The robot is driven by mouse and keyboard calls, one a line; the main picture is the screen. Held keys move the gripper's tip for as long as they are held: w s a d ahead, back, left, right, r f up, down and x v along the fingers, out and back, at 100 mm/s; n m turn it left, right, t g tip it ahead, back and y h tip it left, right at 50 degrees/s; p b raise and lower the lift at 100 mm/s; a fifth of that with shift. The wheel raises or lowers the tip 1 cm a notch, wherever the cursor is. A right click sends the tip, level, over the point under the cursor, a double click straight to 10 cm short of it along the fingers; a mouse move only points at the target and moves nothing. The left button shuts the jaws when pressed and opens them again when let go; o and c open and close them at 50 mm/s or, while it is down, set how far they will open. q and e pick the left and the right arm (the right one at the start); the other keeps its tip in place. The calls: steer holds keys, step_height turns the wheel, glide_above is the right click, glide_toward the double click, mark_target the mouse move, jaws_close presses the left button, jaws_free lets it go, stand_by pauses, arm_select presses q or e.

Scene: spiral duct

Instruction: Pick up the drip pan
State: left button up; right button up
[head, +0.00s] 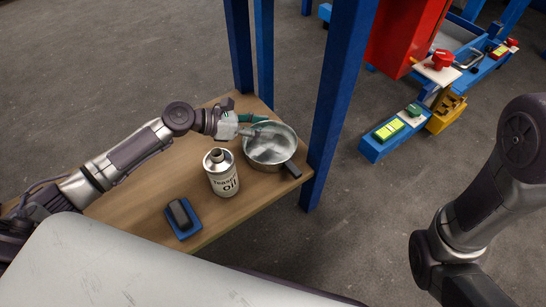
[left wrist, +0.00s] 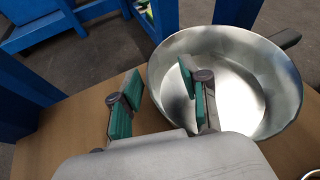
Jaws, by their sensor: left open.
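The drip pan (head: 268,155) is a round, shiny metal pan with a dark handle pointing toward the front right. It sits upright on the wooden table near its right end. My left gripper (head: 256,125) is open at the far left part of the pan's rim. In the left wrist view the drip pan (left wrist: 240,85) fills the right side. The green-padded fingers of my left gripper (left wrist: 160,85) are apart there, one over the pan's inside and one outside its rim. I cannot tell whether they touch it. My right gripper is out of view.
An oil can (head: 222,175) stands just left of the pan on the wooden table (head: 150,208). A dark block on a blue base (head: 182,218) lies nearer the front. A blue post (head: 337,95) rises close to the pan's right side.

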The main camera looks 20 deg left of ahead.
arm_select(q)
steer(key=shift+x, duration=0.85)
jaws_close()
steer(key=shift+r, duration=0.15)
